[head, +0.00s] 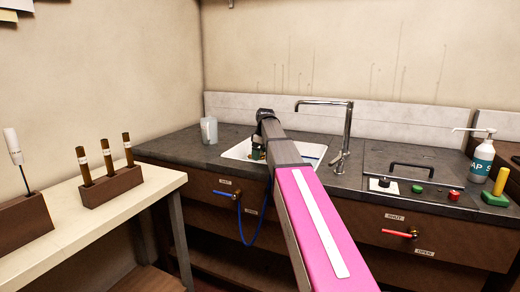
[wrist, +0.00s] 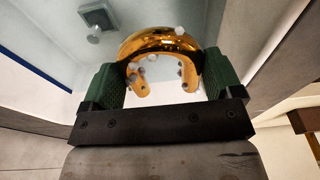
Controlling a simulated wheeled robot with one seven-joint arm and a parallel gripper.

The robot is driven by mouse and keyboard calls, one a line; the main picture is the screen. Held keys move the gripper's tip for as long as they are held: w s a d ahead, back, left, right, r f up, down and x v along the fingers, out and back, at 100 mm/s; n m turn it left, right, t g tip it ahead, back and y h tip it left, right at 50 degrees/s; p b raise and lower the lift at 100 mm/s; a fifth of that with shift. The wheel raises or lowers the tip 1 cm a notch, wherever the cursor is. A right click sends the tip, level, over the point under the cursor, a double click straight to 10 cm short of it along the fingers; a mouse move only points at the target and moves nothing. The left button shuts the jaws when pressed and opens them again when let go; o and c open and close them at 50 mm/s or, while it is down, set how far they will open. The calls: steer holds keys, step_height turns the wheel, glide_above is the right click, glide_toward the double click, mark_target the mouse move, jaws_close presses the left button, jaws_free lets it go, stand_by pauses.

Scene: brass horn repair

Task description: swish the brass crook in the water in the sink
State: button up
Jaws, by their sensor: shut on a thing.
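My gripper (wrist: 160,78) is shut on the brass crook (wrist: 160,42), a shiny golden U-shaped tube, with a green pad on each side of it. The crook's two open ends point back towards the gripper's black body. Several small pale, round blobs, like drops or bubbles, are on and around the crook. Behind it is the pale sink (wrist: 60,55) with a square drain. In the head view my gripper (head: 258,152) points down into the left part of the white sink (head: 236,152). The crook is hidden there, and I cannot make out the water level.
A tall tap (head: 347,130) stands at the sink's right rear. A clear jug (head: 208,130) stands left of the sink. A control panel (head: 400,183) and a soap bottle (head: 481,160) are right. A bench (head: 110,215) with wooden racks is at the left.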

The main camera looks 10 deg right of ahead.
steer(key=shift+f, duration=5)
steer(key=shift+s+d, duration=0.1)
steer(key=shift+d, duration=0.1)
steer(key=shift+s+d, duration=0.75)
steer(key=shift+d, duration=0.3)
steer(key=shift+w+a, duration=0.1)
steer(key=shift+w+a, duration=0.4)
steer(key=shift+a, duration=0.2)
steer(key=shift+w+a, duration=0.35)
steer(key=shift+a, duration=0.2)
steer(key=shift+s+d, duration=0.1)
steer(key=shift+d, duration=0.05)
steer(key=shift+s+d, duration=0.75)
steer(key=shift+d, duration=0.35)
steer(key=shift+w+a, duration=0.1)
